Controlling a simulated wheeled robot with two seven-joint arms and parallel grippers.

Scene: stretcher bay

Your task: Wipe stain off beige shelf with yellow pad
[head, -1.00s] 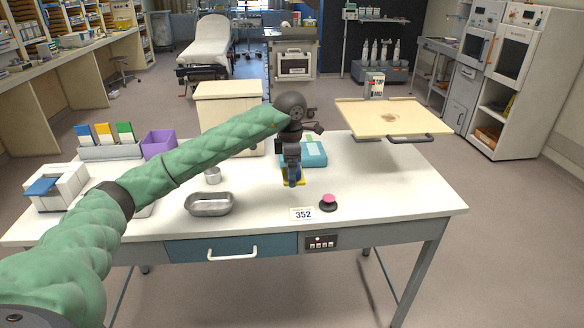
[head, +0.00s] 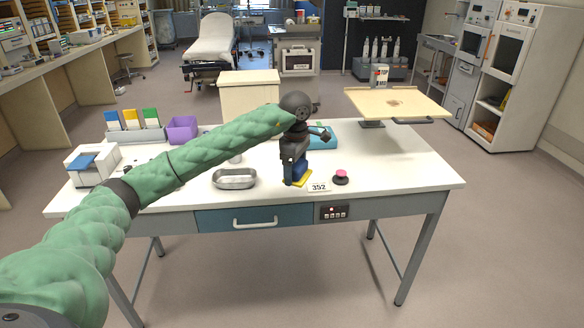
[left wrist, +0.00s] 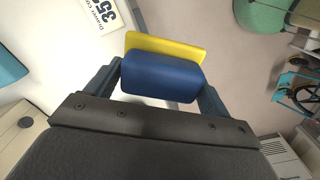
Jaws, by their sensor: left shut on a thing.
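The yellow pad (head: 302,180) has a blue grip block. My left gripper (head: 294,174) is shut on that block, which fills the space between the fingers in the left wrist view (left wrist: 162,78). The yellow face (left wrist: 170,47) shows beyond the block. The pad is near the white table's front edge, beside the number card; its height over the table is hard to tell. The beige shelf (head: 425,104) is at the right, beyond the table's back right. A brown stain (head: 396,102) lies near its middle, apart from the pad. My right gripper is not in view.
The white table (head: 400,180) holds a metal tray (head: 235,179), a 352 card (head: 319,187), a pink-topped button (head: 341,176), a teal box (head: 322,136) and a purple bin (head: 182,130). The tabletop's right side is clear. A dark handle (head: 410,122) runs under the shelf's front edge.

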